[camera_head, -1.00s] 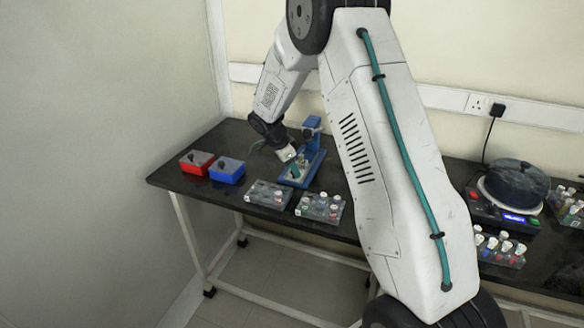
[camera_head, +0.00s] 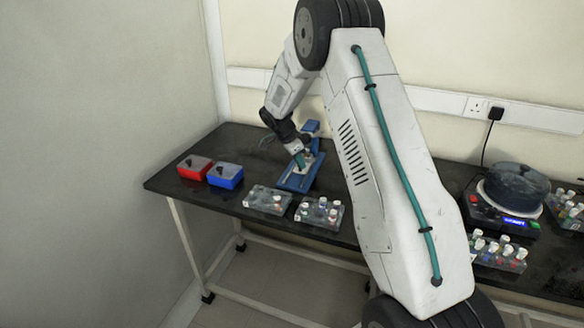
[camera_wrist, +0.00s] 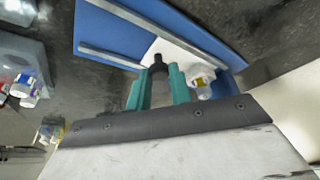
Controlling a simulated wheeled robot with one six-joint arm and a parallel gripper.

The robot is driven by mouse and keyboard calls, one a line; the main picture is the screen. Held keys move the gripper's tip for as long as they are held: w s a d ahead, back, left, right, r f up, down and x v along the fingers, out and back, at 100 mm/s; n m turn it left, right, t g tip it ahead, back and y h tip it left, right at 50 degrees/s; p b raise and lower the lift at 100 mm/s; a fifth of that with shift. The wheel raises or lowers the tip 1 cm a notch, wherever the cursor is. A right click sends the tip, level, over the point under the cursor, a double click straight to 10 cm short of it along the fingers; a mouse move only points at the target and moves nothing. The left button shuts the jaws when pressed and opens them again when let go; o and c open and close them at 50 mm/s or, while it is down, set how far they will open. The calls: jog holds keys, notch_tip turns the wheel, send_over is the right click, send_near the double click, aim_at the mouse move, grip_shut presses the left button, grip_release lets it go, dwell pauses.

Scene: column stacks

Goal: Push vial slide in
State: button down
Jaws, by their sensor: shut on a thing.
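A blue slide device (camera_head: 288,185) stands on the dark bench in the head view. In the wrist view its blue base (camera_wrist: 205,25) carries two grey rails with a white slide (camera_wrist: 176,52) between them. A vial (camera_wrist: 201,82) with a white cap and yellow label is at the slide's right end. A black knob (camera_wrist: 158,66) stands up from the slide. My gripper (camera_wrist: 159,76) has its teal fingers on either side of the knob, shut on it. In the head view my gripper (camera_head: 300,160) is low over the device, and the vial is hard to make out there.
Red (camera_head: 195,167) and blue (camera_head: 225,175) boxes sit to the left. Two clear vial racks, one (camera_head: 268,199) and another (camera_head: 319,213), are in front of the device. A round black-lidded machine (camera_head: 515,188) and more racks stand to the right.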

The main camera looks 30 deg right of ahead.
jog(key=shift+w+d+r, duration=0.1)
jog(key=shift+w+d, duration=0.35)
jog(key=shift+d, duration=0.1)
jog(key=c, duration=1.3)
grip_release()
jog(key=shift+d, duration=0.1)
jog(key=v, duration=0.7)
jog(key=shift+r, duration=0.4)
